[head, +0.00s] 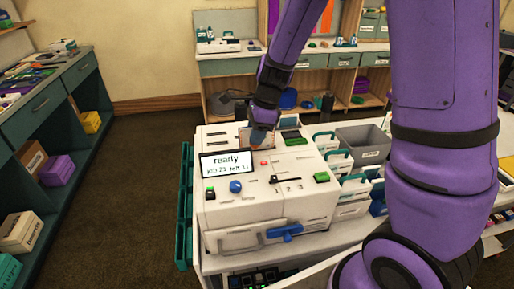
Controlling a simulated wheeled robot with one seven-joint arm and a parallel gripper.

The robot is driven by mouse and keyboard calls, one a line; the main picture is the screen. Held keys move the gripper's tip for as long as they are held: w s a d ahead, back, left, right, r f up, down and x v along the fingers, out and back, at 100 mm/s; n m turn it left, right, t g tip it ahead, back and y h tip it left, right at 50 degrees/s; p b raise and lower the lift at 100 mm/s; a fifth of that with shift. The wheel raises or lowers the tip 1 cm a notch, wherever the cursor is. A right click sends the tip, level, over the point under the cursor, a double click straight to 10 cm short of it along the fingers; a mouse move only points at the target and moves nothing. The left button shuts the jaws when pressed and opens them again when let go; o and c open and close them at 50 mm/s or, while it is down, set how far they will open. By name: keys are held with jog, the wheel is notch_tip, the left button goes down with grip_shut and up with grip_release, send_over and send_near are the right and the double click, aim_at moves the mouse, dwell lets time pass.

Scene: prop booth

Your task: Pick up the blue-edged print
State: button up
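A white machine (222,216) stands on a white table, with a screen (226,163) reading "ready" and a smaller second line. My gripper (260,140) is low over the back of the machine's top, pointing down. Its fingers are small and partly hidden, so I cannot tell whether they are open or shut. A small brownish flat piece (243,138) with a darker edge shows just left of the fingers. I cannot tell whether it is the blue-edged print, or whether the fingers touch it.
Green shelving lines the left wall; the dark floor between is clear.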

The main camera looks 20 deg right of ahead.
jog(key=shift+f, duration=0.25)
dwell(0.3)
grip_shut()
